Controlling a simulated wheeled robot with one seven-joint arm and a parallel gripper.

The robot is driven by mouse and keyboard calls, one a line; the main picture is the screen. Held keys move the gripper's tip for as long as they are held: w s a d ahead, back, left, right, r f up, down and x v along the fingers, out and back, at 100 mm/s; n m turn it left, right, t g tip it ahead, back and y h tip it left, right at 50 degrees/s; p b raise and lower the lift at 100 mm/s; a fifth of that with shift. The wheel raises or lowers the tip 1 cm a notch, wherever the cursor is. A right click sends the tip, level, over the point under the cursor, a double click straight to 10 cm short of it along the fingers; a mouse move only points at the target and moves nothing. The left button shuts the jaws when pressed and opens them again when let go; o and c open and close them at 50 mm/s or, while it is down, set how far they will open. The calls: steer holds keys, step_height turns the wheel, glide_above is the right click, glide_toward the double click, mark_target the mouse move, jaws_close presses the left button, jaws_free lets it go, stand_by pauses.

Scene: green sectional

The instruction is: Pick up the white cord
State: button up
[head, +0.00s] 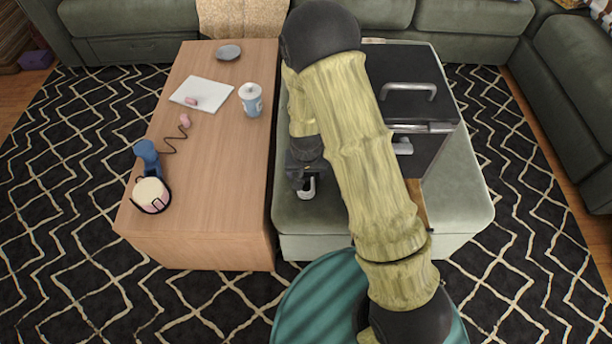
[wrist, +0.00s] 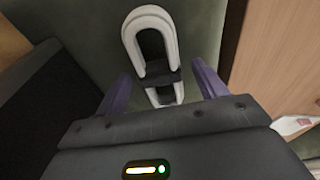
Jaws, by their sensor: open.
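The white cord (wrist: 148,25) is a looped white bundle with a dark band around its middle, lying on the green ottoman seat. In the head view a small part of the cord (head: 309,189) shows just below my gripper (head: 305,165). In the wrist view my gripper (wrist: 160,72) is open, with one purple finger on each side of the cord's lower half. The cord's upper loop extends past the fingertips. Nothing is held. The cord's lower end is partly hidden by the gripper body, and I cannot tell whether the fingers touch it.
The ottoman (head: 463,195) carries a black box with handles (head: 410,95), close right of my arm. The wooden table (head: 225,185) adjoins on the left, holding a white and blue cup (head: 251,100), paper (head: 214,93), a grey dish (head: 229,52) and a blue item (head: 147,155).

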mark_target(306, 174)
steer(key=c, duration=1.1)
steer(key=shift+r, duration=0.1)
step_height(306, 174, up, 10)
steer(key=p, duration=0.3)
